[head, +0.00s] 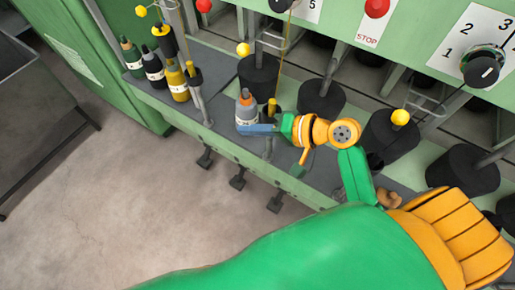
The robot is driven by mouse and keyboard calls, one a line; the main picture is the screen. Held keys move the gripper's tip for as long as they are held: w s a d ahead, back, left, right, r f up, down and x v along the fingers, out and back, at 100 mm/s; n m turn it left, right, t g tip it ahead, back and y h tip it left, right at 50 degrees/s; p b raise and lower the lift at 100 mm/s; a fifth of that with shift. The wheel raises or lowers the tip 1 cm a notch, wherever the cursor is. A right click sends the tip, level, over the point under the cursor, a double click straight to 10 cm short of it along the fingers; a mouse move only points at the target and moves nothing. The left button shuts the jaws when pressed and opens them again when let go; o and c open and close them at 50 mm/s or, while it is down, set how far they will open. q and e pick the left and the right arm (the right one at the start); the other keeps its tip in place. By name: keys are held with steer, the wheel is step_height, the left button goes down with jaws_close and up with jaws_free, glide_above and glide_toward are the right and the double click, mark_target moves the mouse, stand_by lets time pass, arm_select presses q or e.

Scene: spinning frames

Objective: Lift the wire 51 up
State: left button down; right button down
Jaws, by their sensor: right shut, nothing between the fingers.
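A thin yellowish wire (285,45) runs down from the green machine panel at the top middle, past a yellow ball, towards the spools. I cannot read a number on it, and its lower end is hard to make out. My right gripper (245,129) reaches left from my green and orange arm, below the wire's lower end. Its blue fingers are shut and empty, in front of the grey and orange bobbin (247,104). I cannot tell if they touch it. My left gripper is not in view.
Black round weights (322,97) stand in a row along the machine ledge. Several coloured bobbins (178,82) stand at the left. A red stop button (376,8) and a black dial (482,69) are on the panel. The floor (110,200) at lower left is clear.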

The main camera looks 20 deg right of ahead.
steer(key=s+f+n+h, duration=0.1)
steer(key=s+f, duration=0.1)
steer(key=f, duration=0.1)
steer(key=shift+s+g, duration=0.15)
steer(key=shift+g, duration=0.25)
steer(key=s+d+f+g+h, duration=0.1)
steer(key=s+d+f+h, duration=0.1)
steer(key=f, duration=0.7)
steer(key=s+d+f+g+h, duration=0.1)
steer(key=s+d+f+h, duration=0.15)
steer(key=f, duration=0.55)
steer(key=s+d+f+g+h, duration=0.1)
steer(key=s+d+f, duration=0.15)
steer(key=f, duration=0.65)
steer(key=s+f+n+g+h, duration=0.1)
steer(key=s+f, duration=0.4)
steer(key=s, duration=0.5)
steer(key=s+f+n+g+h, duration=0.1)
steer(key=s+f+n, duration=0.4)
steer(key=s, duration=0.6)
steer(key=shift+d+f+n+g+h, duration=0.35)
steer(key=shift+n+g, duration=0.25)
steer(key=shift+g, duration=0.3)
